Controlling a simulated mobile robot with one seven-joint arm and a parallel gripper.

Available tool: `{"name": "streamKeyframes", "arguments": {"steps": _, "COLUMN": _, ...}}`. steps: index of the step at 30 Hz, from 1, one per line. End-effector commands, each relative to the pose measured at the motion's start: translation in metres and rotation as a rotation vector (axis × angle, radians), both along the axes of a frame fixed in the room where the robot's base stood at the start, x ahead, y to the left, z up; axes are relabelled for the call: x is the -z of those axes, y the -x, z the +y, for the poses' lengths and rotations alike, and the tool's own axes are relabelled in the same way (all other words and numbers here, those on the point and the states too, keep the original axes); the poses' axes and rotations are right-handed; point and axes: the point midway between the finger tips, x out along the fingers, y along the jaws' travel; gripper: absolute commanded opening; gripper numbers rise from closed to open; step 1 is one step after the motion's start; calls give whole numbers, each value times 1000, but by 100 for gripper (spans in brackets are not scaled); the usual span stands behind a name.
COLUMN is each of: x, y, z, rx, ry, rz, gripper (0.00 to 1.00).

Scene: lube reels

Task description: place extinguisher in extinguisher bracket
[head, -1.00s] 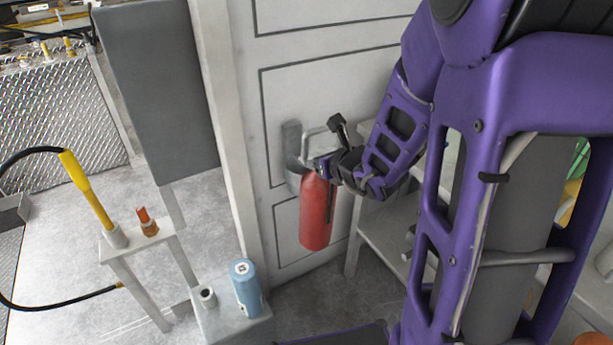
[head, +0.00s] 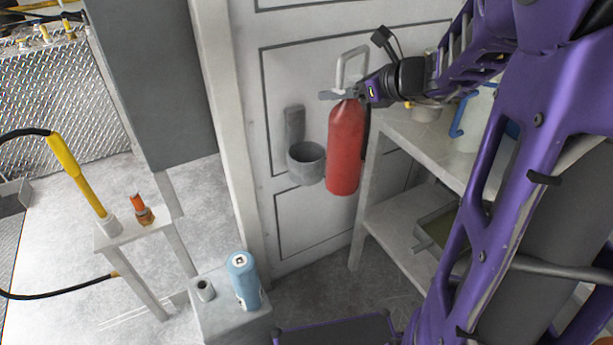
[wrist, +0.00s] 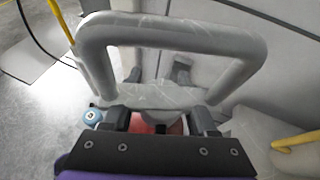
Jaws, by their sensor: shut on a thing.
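The red extinguisher (head: 345,150) hangs upright from my gripper (head: 358,93) in the head view. My gripper is shut on its top, just below the grey loop handle (head: 350,62). The grey extinguisher bracket (head: 306,165), an open cup with a back plate, is on the white door panel to the left of the extinguisher. The extinguisher is beside the cup, not in it; whether they touch is unclear. In the wrist view the loop handle (wrist: 172,32) fills the upper middle, and a little of the red body (wrist: 145,123) shows between the fingers.
A grey shelf unit (head: 410,135) stands just right of the extinguisher. A blue canister (head: 243,280) stands on a low grey block at the lower left. A small stand (head: 130,232) holds a yellow-handled hose tool (head: 78,175). Floor below the bracket looks clear.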

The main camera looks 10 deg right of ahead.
Motion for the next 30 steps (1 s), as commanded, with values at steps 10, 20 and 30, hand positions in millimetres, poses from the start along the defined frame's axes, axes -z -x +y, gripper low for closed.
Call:
{"name": "streamKeyframes", "arguments": {"steps": 10, "x": -5, "y": -26, "z": 4, "rx": -22, "ry": 1, "rz": -9, "gripper": 0}}
{"name": "streamKeyframes", "arguments": {"steps": 20, "x": -6, "y": -92, "z": 26, "rx": -22, "ry": 0, "rz": -9, "gripper": 0}}
{"name": "streamKeyframes", "arguments": {"steps": 30, "x": -7, "y": -153, "z": 46, "rx": -20, "ry": 1, "rz": -11, "gripper": 0}}
